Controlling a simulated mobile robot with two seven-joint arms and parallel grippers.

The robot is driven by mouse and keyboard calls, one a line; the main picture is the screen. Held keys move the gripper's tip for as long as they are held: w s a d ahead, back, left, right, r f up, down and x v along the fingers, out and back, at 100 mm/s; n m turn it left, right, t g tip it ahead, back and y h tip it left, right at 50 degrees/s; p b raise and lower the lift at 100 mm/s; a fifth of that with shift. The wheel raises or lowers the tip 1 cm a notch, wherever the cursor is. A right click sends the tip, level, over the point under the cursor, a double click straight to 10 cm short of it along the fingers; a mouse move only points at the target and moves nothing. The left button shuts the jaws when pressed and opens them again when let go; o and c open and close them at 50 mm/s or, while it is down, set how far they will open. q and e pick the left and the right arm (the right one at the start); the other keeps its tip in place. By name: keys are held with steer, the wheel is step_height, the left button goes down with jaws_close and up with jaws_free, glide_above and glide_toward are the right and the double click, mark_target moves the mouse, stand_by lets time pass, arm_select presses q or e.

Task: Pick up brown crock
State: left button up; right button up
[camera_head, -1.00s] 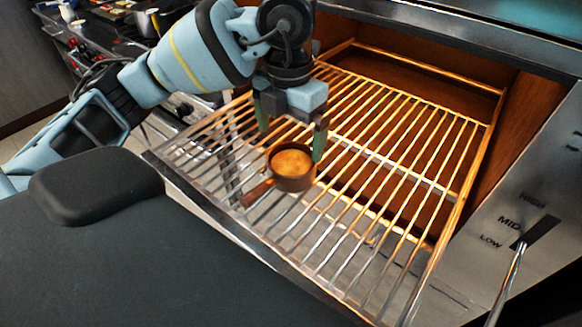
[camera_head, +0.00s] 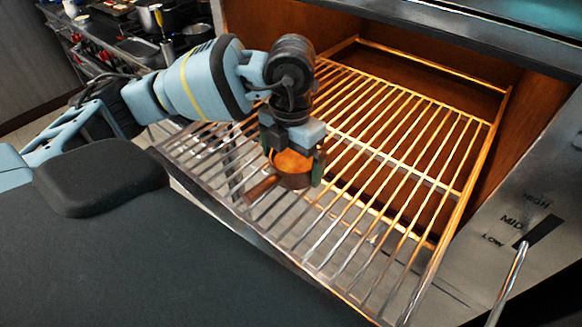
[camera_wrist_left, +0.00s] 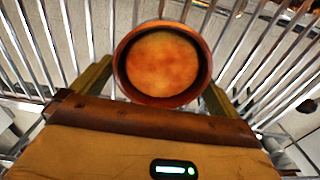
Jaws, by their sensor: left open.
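The brown crock (camera_head: 294,180) is a small round pot with a stub handle and an orange-brown filling. It stands upright on the wire rack (camera_head: 357,234). My left gripper (camera_head: 293,165) is directly above it, pointing down, with its fingers open on either side of the crock's rim. In the left wrist view the crock (camera_wrist_left: 162,64) sits between the two fingers, which look slightly apart from its wall. The crock's far side is partly hidden by the gripper in the head view. My right gripper is not in view.
The rack extends out of a lit oven-like cavity (camera_head: 400,70) with a metal top edge. A control panel (camera_head: 535,215) marked HIGH, MID and LOW with a lever stands at the right. A stove with pans (camera_head: 165,20) is at the back left. The rest of the rack is bare.

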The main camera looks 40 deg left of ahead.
mark_target(292, 164)
arm_select(q)
steer(key=shift+r, duration=0.1)
steer(key=c, duration=1.2)
steer(key=shift+w+r, duration=0.1)
steer(key=shift+r, duration=0.45)
step_height(292, 164, up, 2)
steer(key=shift+r, duration=0.25)
steer(key=s+d+r, duration=0.1)
steer(key=s+d, duration=0.9)
steer(key=s, duration=0.2)
steer(key=shift+s+r, duration=0.15)
steer(key=shift+s, duration=0.1)
